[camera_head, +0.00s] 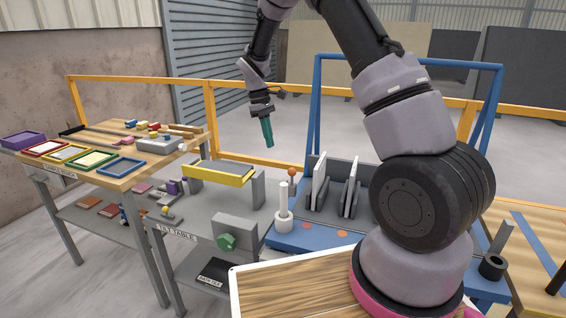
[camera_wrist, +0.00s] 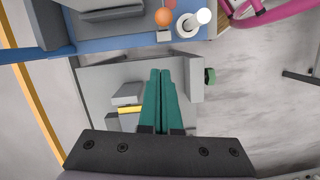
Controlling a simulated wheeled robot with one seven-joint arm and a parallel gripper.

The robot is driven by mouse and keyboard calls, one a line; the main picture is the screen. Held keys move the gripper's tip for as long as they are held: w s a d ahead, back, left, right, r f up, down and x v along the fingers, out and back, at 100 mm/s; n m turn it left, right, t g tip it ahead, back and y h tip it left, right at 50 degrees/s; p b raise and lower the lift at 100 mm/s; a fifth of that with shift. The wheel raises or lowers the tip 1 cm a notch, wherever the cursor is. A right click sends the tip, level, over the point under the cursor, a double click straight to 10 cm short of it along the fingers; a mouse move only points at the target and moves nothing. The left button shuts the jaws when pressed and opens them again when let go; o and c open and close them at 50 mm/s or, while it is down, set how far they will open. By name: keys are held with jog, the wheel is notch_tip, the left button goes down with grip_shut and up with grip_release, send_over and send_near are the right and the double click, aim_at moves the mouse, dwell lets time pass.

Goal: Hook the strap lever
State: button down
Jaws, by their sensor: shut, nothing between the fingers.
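An upright lever with an orange ball knob (camera_head: 292,172) stands at the back left of the blue platform, beside the rack. It looks like the strap lever, but no strap can be made out. In the wrist view, the orange knob (camera_wrist: 163,16) is near the top edge, left of a white cylinder (camera_wrist: 192,24). My gripper (camera_head: 269,146) hangs above and behind the lever, apart from it. Its teal fingers (camera_wrist: 160,71) are together and empty, pointing toward the grey tilt table in the wrist view.
The blue platform (camera_head: 280,243) carries a rack with upright slabs (camera_head: 349,187). The grey tilt table (camera_head: 190,207) with a yellow bar (camera_head: 219,174) is left of it. A wooden bench (camera_head: 95,149) with coloured trays is farther left. A blue frame (camera_head: 317,100) rises behind the rack.

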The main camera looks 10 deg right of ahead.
aim_at(292, 182)
jog(key=s+d+f, duration=0.1)
jog(key=f, duration=0.1)
jog(key=s+d+f, duration=0.1)
jog(key=f, duration=0.1)
jog(key=s+d+f, duration=0.1)
jog(key=d+f, duration=0.1)
jog(key=shift+s+f, duration=0.4)
